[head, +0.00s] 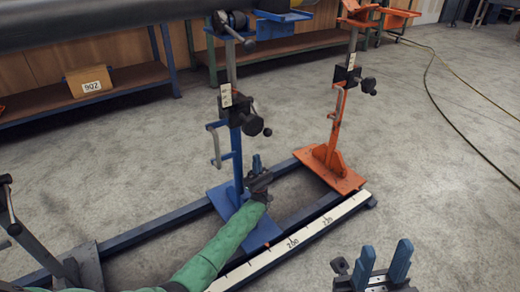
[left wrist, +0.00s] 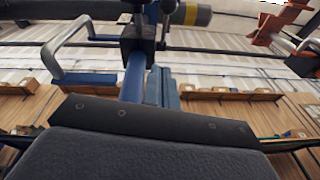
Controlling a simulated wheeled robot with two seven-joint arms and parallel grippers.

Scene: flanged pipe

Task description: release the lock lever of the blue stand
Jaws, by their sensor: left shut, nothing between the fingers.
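The blue stand (head: 236,165) stands upright on the dark rail in the middle of the head view. Its black lock lever (head: 255,126), with a ball end, sticks out to the right of the clamp. A grey bent handle (head: 214,146) is on its left. My left gripper (head: 257,164) is shut and empty, fingers up, below the lever and apart from it, just right of the post. In the left wrist view its blue fingers (left wrist: 161,86) show beside the post, under the black clamp (left wrist: 137,42). My right gripper (head: 384,266) is open and empty, low at the right.
An orange stand (head: 334,140) stands on the rail to the right. A white scale (head: 290,243) runs along the rail's front. A big dark pipe (head: 100,22) lies overhead at the left. A bench with a box (head: 89,81) is behind.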

